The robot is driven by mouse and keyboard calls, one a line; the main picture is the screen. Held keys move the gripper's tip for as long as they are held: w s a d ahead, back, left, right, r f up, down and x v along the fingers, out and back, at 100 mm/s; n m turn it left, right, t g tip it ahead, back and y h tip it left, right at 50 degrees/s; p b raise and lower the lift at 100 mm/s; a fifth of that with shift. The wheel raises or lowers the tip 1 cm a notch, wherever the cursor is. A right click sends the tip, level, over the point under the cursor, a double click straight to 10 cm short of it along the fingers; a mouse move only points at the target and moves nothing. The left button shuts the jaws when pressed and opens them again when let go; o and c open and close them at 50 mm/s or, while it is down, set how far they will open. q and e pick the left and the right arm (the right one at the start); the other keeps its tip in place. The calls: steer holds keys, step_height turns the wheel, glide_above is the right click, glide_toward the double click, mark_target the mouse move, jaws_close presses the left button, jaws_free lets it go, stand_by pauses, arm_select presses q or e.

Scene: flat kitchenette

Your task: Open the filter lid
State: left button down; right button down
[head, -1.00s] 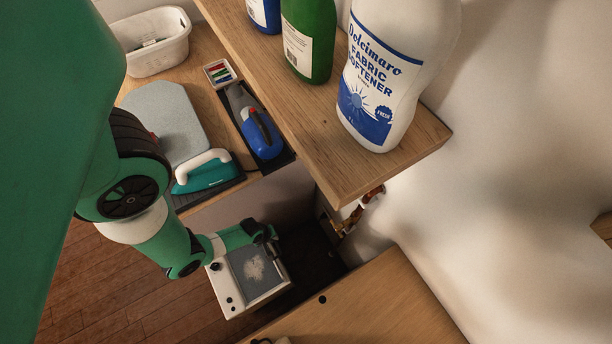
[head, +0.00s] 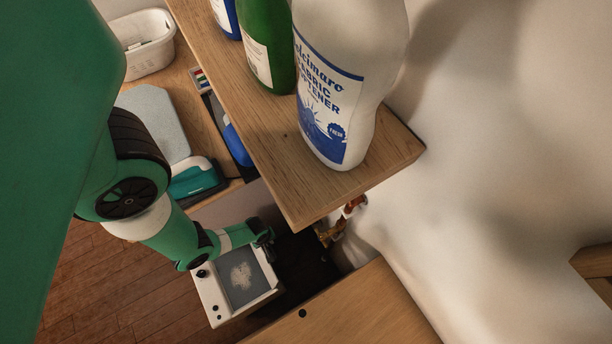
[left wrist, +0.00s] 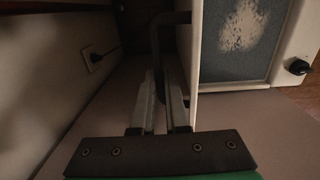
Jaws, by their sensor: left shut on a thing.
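The filter unit is a white frame with a grey mesh panel (head: 241,278) that carries a pale dusty patch. It faces up in the head view, low and left of centre, and the white frame (head: 209,297) has dark knobs. My left gripper (head: 265,240) is at its upper right corner. In the left wrist view, the white frame (left wrist: 196,60) stands right of my left gripper (left wrist: 160,98). A bent black handle (left wrist: 156,45) runs down between the fingers, which are shut on it. My right gripper is not in view.
A wooden shelf (head: 255,150) with a white softener bottle (head: 340,80) and a green bottle (head: 266,45) overhangs to the right. A wooden top (head: 350,315) lies at lower right.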

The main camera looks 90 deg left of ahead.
arm_select(q)
steer(key=shift+w+a+r, duration=0.1)
steer(key=shift+w+a, duration=0.4)
steer(key=shift+w, duration=0.15)
steer(key=c, duration=1.2)
jaws_free()
steer(key=shift+w, duration=0.15)
steer(key=shift+c, duration=0.2)
steer(key=o, duration=0.3)
steer(key=shift+w+a, duration=0.1)
steer(key=shift+w, duration=0.15)
steer(key=shift+s, duration=0.1)
steer(key=r+p, duration=0.2)
steer(key=r, duration=0.2)
steer(key=r+p, duration=0.2)
steer(key=r, duration=0.1)
steer(key=s+r+p, duration=0.1)
steer(key=r+p, duration=0.1)
steer(key=r, duration=0.2)
steer(key=shift+d+r+p, duration=0.3)
steer(key=shift+d+p, duration=0.05)
steer(key=shift+p, duration=0.05)
